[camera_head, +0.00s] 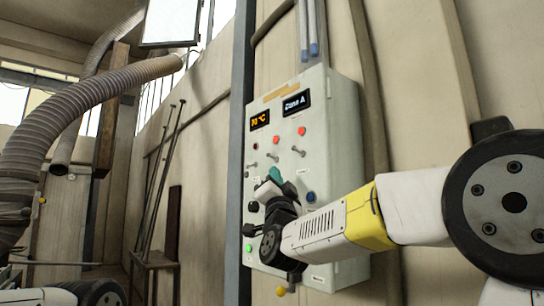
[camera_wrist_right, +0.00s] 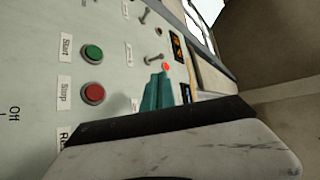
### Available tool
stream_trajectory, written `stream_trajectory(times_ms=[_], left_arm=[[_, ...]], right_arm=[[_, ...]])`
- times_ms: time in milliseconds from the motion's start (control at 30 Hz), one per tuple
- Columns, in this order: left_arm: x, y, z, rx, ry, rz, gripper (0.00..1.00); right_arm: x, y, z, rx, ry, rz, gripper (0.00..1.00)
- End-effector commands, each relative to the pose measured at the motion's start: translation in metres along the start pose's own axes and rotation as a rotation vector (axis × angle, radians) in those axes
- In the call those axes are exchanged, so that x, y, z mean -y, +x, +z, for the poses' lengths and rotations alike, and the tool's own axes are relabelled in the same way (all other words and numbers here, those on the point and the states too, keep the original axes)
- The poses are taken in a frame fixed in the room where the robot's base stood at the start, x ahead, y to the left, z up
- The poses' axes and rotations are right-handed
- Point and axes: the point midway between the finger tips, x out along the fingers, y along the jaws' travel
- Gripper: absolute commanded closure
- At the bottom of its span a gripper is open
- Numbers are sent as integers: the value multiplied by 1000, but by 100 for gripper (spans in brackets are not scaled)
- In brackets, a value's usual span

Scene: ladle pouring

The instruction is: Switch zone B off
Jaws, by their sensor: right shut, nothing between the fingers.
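The control panel (camera_head: 318,105) is a pale cabinet on the wall. Its displays read about 70 °C in orange (camera_head: 260,120) and "Zone A" in white (camera_head: 296,103). Below are two red lamps (camera_head: 276,140) (camera_head: 301,131) and small metal toggle switches (camera_head: 272,157) (camera_head: 298,151). Their labels are too small to read, so I cannot tell which belongs to zone B. My right gripper (camera_head: 274,174) is shut and empty, its teal fingertips just below the toggles in the head view. In the right wrist view the fingertips (camera_wrist_right: 157,92) appear beside a toggle (camera_wrist_right: 154,58); contact is unclear. My left gripper is not visible.
The right wrist view shows a green Start button (camera_wrist_right: 92,54) and a red Stop button (camera_wrist_right: 93,93). A ribbed hose (camera_head: 75,110) hangs at the left.

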Motion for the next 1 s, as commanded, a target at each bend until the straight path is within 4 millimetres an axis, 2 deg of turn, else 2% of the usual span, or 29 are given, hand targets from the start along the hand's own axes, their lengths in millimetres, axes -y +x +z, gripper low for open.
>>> stream_trajectory(times_ms=[567,667,1000], left_arm=[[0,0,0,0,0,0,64],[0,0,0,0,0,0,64],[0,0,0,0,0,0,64]], right_arm=[[4,9,-5,-48,17,-12,100],[4,22,-6,-48,17,-12,100],[5,82,-8,-47,18,-12,100]])
